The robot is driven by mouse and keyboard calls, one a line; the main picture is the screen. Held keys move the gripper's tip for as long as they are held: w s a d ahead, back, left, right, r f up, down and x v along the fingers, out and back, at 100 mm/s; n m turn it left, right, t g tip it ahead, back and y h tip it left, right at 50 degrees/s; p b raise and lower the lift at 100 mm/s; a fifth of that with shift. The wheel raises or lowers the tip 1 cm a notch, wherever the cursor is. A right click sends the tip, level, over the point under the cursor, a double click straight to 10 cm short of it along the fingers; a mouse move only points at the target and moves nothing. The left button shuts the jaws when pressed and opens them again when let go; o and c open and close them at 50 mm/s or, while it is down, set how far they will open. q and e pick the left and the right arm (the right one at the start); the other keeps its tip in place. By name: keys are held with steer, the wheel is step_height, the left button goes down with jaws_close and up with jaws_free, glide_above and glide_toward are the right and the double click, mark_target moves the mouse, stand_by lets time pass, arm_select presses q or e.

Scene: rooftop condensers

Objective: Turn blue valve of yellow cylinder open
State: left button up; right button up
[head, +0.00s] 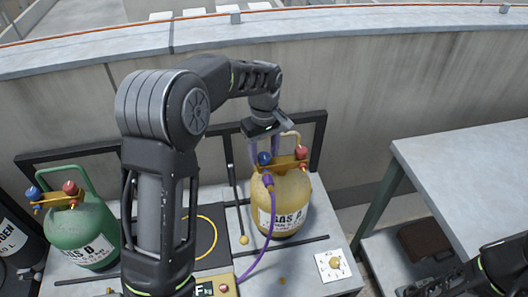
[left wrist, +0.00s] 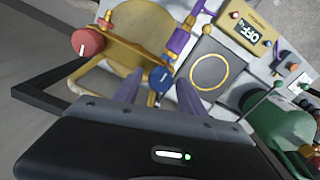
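The yellow cylinder (head: 290,208) stands upright on the grey table, with a brass manifold on top. Its blue valve (head: 264,158) is on the left of the manifold and its red valve (head: 301,152) on the right. My left gripper (head: 263,150) is above the blue valve, pointing down. In the left wrist view its two fingers (left wrist: 160,88) are apart, and the blue valve (left wrist: 161,76) shows between and just beyond their tips, with gaps either side. I cannot tell any contact. My right arm is at the lower right of the head view; its fingers are not clear.
A green cylinder (head: 88,232) with its own blue and red valves stands at the left. A purple hose (head: 266,235) runs from the yellow cylinder's manifold to a yellow scale display (head: 222,286). A black rail and concrete wall stand behind. Another table (head: 470,175) is at the right.

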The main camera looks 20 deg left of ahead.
mark_target(264, 155)
arm_select(q)
steer(key=shift+o, duration=0.3)
step_height(264, 155, up, 8)
steer(key=shift+f+b, duration=0.1)
steer(key=shift+b, duration=0.2)
stand_by(0.5)
